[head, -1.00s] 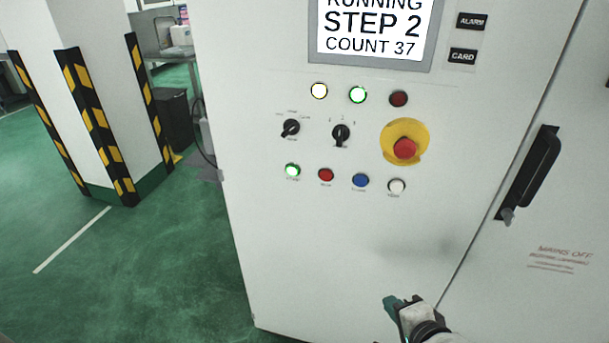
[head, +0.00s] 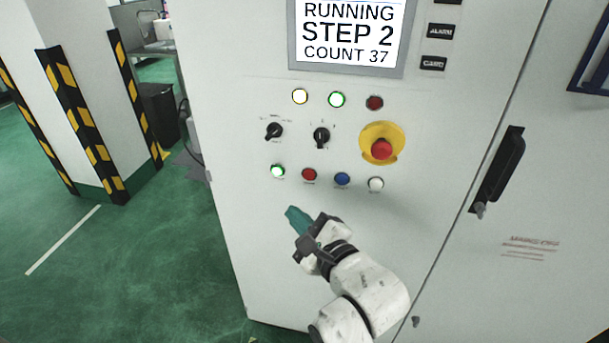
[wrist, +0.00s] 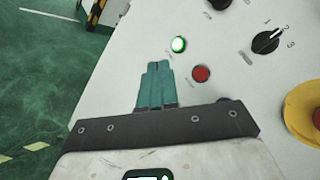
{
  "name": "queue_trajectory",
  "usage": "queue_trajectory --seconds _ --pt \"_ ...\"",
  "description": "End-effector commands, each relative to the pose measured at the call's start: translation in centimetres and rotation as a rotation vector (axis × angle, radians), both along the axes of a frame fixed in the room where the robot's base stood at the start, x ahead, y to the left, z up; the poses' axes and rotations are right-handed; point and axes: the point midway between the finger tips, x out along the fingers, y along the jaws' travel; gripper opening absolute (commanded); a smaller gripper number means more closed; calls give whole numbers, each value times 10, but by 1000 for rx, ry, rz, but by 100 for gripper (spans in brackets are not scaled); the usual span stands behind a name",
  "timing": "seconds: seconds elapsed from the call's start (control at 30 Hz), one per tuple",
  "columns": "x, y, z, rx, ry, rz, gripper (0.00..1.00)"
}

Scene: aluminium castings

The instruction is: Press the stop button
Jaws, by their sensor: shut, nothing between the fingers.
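A small red push button (head: 309,174) sits in the lower button row of the white cabinet, between a lit green button (head: 277,171) and a blue button (head: 342,179). The printed labels are too small to read. In the wrist view the red button (wrist: 201,74) lies to the right of my fingertips and the lit green button (wrist: 179,44) just beyond them. My gripper (head: 291,212) is shut and empty, its teal fingers below the button row. The fingers (wrist: 157,66) touch neither button in the head view. A large red mushroom button (head: 381,149) on a yellow plate is further right.
Two black selector knobs (head: 321,137) and three lamps (head: 337,99) are above the row. A white button (head: 376,184) ends it. The screen (head: 350,35) reads RUNNING STEP 2 COUNT 37. A black door handle (head: 500,168) stands out at right. The panel below the buttons is bare.

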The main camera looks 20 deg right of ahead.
Motion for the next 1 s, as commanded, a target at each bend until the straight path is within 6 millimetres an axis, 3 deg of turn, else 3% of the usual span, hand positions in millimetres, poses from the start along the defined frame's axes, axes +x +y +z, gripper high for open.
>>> queue_trajectory --seconds 0.27,0.8,1.0 --pt "7 -5 0 -2 0 -1 0" --pt "60 -44 0 -2 -1 -3 0" --pt "69 -51 0 -3 0 -1 0"
